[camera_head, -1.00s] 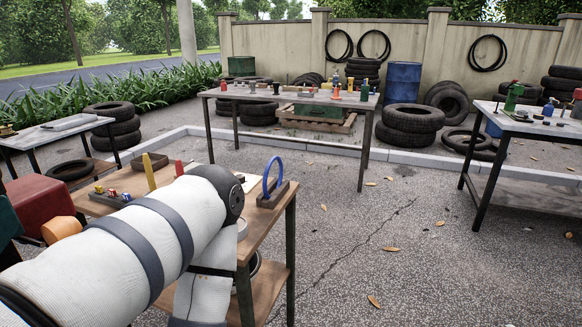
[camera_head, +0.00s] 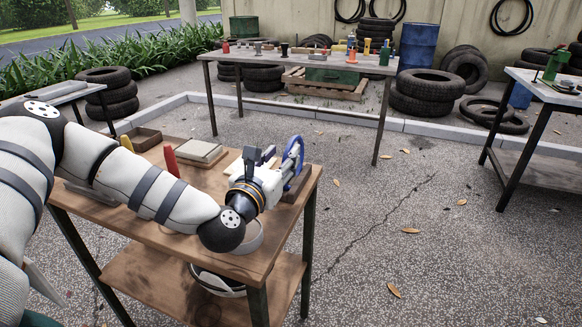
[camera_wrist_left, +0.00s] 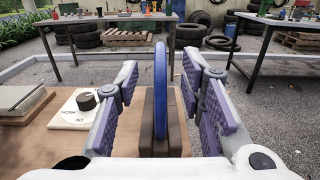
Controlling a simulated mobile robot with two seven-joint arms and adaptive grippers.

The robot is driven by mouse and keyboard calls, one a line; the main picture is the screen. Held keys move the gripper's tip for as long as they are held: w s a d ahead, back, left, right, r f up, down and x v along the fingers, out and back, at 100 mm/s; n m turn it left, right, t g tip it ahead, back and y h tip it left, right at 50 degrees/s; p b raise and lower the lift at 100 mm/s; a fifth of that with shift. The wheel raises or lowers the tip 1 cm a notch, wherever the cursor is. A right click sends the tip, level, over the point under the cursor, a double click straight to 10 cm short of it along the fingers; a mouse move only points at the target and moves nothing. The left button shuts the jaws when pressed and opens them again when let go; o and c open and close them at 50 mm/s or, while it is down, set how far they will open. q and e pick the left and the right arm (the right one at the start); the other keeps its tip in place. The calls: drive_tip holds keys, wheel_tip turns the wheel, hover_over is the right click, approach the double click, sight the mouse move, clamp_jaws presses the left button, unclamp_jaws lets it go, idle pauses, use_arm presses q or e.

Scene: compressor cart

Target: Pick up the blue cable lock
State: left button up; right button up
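The blue cable lock (camera_wrist_left: 160,88) stands upright, seen edge-on in the left wrist view, in a slot of a dark wooden holder (camera_wrist_left: 174,135). In the head view the blue lock (camera_head: 298,146) shows at the right end of the wooden workbench (camera_head: 125,215), partly hidden by my left gripper (camera_head: 280,166). My left gripper is open, with its purple-padded fingers on either side of the lock. In the left wrist view a gap shows between the lock and each finger. My right gripper is not in view.
Left of the lock are a white dial plate with a black knob (camera_wrist_left: 85,101), a grey flat case (camera_head: 197,152), a red upright item (camera_head: 170,160) and a tray (camera_head: 145,138). Other tables (camera_head: 300,63) stand behind and to the right.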

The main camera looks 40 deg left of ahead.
sight(291, 144)
use_arm(q)
drive_tip(key=x, duration=0.7)
drive_tip(key=shift+w+r, duration=0.1)
drive_tip(key=shift+w, duration=0.15)
clamp_jaws()
